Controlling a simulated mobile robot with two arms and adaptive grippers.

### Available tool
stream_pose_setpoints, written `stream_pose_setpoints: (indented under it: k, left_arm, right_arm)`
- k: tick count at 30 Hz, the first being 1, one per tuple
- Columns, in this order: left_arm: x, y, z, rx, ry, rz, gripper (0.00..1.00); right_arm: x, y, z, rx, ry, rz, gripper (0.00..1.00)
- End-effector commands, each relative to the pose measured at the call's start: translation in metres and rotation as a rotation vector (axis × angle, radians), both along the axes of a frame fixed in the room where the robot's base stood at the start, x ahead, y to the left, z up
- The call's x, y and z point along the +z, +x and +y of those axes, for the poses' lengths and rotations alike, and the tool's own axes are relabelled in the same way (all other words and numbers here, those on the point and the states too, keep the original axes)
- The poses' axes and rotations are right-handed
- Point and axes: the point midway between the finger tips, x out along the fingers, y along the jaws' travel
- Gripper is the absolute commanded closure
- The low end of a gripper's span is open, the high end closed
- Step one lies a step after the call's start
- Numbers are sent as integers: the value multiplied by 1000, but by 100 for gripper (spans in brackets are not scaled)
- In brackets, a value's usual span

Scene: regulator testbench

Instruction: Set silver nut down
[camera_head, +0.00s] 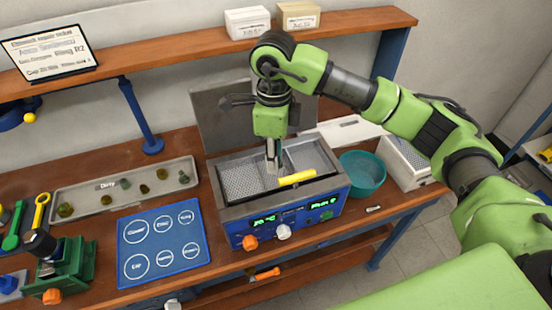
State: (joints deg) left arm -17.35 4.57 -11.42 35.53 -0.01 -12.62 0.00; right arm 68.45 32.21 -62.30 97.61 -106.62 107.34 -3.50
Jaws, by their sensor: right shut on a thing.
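My right gripper (272,168) points straight down into the open basin of the blue cleaning bath (228,213). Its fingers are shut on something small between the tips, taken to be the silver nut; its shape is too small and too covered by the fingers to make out. I cannot tell whether it touches the basket floor. A yellow bar (297,178) lies just right of the fingertips across the basket. My left gripper is out of view.
A blue mat (125,253) with labelled circles lies left of the bath, empty. Behind it, the "Dirty" tray (84,205) holds several small parts. A teal bowl (363,172) stands right of the bath; a small silvery piece (373,209) lies before it. A green fixture (72,268) stands front left.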

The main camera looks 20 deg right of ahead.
Motion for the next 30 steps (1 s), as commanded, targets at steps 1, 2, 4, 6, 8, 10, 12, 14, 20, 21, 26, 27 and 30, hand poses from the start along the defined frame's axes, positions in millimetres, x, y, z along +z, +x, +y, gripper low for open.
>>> stream_pose_setpoints:
  k: [1,2,4,6,8,10,12,14,20,21,26,27,30]
  left_arm:
    - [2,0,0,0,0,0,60]
    - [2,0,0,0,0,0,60]
    - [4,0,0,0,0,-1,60]
    - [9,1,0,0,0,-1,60]
    - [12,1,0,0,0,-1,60]
    - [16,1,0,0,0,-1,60]
    - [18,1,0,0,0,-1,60]
    - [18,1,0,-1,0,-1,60]
    - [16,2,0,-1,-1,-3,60]
    - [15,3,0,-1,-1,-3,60]
    - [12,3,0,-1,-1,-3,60]
    - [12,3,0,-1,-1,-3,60]
    - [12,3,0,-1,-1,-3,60]
  right_arm:
    - [-2,1,-1,0,0,1,99]
    - [-3,2,-2,0,0,2,99]
    - [-6,4,-4,0,0,2,99]
    - [-11,7,-7,-2,-1,2,99]
    - [-21,7,-7,0,0,4,99]
    - [-32,7,-7,0,0,4,99]
    - [-40,7,-7,0,0,1,99]
    - [-43,8,-7,1,0,0,99]
    - [-44,8,-7,1,0,-1,99]
    - [-45,8,-7,1,0,-1,99]
    - [-46,8,-7,1,0,-1,67]
    - [-46,8,-7,1,0,-1,60]
    - [-46,8,-7,1,0,-1,60]
